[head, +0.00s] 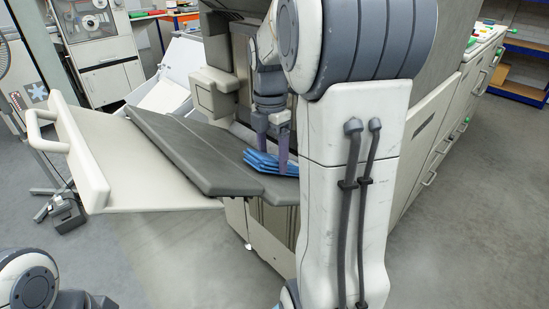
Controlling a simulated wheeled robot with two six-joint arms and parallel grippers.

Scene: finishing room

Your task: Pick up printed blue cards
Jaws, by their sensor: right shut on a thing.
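A small fanned stack of blue cards (258,161) is at the right end of the dark grey tray (205,160) of the machine. My right gripper (275,156) points down at the stack, with its fingers against the cards, and is shut on them. My right arm hides the right edge of the stack. I cannot tell whether the cards touch the tray or are slightly above it. Of my left arm, only links show at the lower left; its gripper is out of the frame.
A light panel with a handle (85,155) juts out left of the tray. The large machine body (415,150) stands close behind and right of my right arm. The grey floor (170,255) in front is clear. A pedal-like item (68,215) lies at left.

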